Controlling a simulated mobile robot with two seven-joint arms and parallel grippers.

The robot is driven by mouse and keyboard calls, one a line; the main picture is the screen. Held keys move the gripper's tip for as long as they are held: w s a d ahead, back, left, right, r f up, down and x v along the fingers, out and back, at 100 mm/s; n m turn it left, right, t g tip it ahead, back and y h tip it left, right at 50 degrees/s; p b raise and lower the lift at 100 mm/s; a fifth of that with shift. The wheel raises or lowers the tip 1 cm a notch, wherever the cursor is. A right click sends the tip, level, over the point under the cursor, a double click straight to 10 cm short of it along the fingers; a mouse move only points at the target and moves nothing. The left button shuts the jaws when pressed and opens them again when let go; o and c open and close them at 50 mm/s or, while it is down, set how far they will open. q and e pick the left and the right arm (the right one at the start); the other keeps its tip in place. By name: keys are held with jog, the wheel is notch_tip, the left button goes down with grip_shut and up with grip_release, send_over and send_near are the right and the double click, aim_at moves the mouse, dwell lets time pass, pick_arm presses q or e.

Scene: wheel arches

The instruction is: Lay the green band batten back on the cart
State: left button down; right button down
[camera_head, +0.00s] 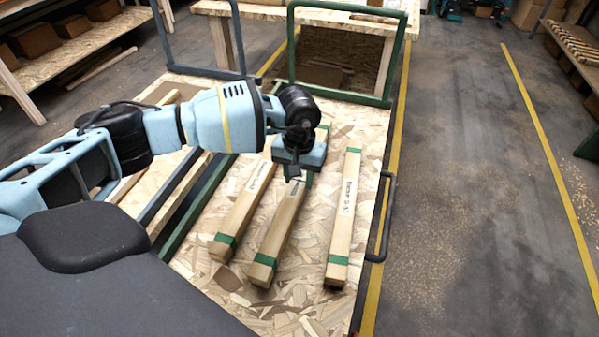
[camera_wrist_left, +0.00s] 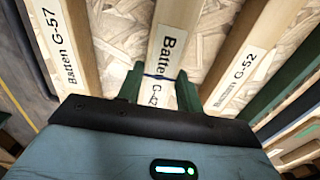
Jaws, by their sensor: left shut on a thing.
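My left gripper (camera_head: 297,176) is shut on the middle green band batten (camera_head: 278,235), a pale wooden bar with a green band near its front end. In the left wrist view, the green fingers (camera_wrist_left: 160,82) sit on both sides of this batten (camera_wrist_left: 172,25) and partly cover its label. The cart (camera_head: 300,325) has a chipboard deck under the batten. I cannot tell whether the batten touches the deck or hangs just above it. My right gripper is not in view.
A batten labelled G-57 (camera_head: 343,220) lies to the right and another batten (camera_head: 240,212) to the left, both green-banded. Dark and green rails (camera_head: 200,203) lie further left. A green frame (camera_head: 387,75) stands at the cart's far end; a dark handle (camera_head: 384,225) is on its right side.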

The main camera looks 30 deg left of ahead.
pick_arm(q)
jog(key=shift+f, duration=0.15)
jog(key=c, duration=0.9)
grip_release()
jog(key=shift+o, duration=0.2)
jog(key=shift+r, duration=3.95)
jog(key=shift+f, duration=0.1)
